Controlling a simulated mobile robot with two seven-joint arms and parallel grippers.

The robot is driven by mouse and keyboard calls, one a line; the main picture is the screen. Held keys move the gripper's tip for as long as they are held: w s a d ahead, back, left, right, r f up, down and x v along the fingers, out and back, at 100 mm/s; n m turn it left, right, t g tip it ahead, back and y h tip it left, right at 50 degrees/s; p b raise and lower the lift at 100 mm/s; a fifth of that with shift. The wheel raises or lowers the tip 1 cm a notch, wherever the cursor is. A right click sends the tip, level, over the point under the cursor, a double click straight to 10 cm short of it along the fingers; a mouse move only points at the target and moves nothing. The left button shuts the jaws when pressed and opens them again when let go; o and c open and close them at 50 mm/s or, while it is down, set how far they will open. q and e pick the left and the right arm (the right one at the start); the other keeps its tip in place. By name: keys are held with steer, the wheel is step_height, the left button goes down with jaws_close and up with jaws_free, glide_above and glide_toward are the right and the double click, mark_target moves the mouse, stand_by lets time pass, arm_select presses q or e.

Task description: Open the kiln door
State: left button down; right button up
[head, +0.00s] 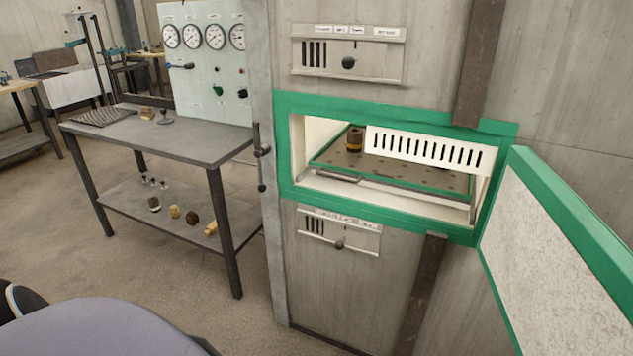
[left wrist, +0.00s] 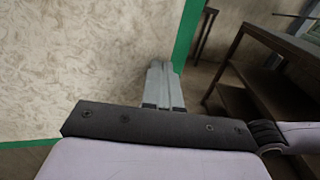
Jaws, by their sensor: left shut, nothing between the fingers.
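The kiln (head: 500,130) is a green-framed opening in a grey wall unit. Its door (head: 545,250) stands swung wide open to the right, showing a pale mottled inner face with a green rim. In the left wrist view the door's inner face (left wrist: 80,60) fills the left, with its green edge near the middle. My left gripper (left wrist: 163,68) is shut and empty, its fingertips in front of the door face close to that edge. I cannot tell whether they touch it. The left fingers do not show in the head view. My right gripper is in neither view.
A grey metal table (head: 190,143) with small items stands left, below a gauge panel (head: 205,75). The floor between is clear.

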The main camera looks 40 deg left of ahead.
arm_select(q)
steer(key=shift+a, duration=0.1)
stand_by(0.4)
steer(key=w+a+f+n+t+y, duration=0.2)
steer(key=a+n+t+y, duration=0.25)
steer(key=a+n, duration=0.75)
steer(key=w+a+f+n+t+y, duration=0.1)
steer(key=a+f+n+t+y, duration=0.2)
steer(key=a+n+t, duration=0.85)
steer(key=s+a+f+n+g+y, duration=0.3)
steer(key=s+a+f+n+g, duration=0.2)
steer(key=f+n, duration=0.3)
steer(key=s+a+f+n+g+y, duration=0.4)
steer(key=f+n, duration=0.5)
steer(key=n, duration=0.7)
steer(key=shift+s+a+f+n+g+p, duration=0.15)
steer(key=shift+s+a+n+g+p, duration=0.2)
steer(key=shift+a+g, duration=0.55)
steer(key=shift+d+y, duration=0.25)
steer(key=shift+y, duration=0.1)
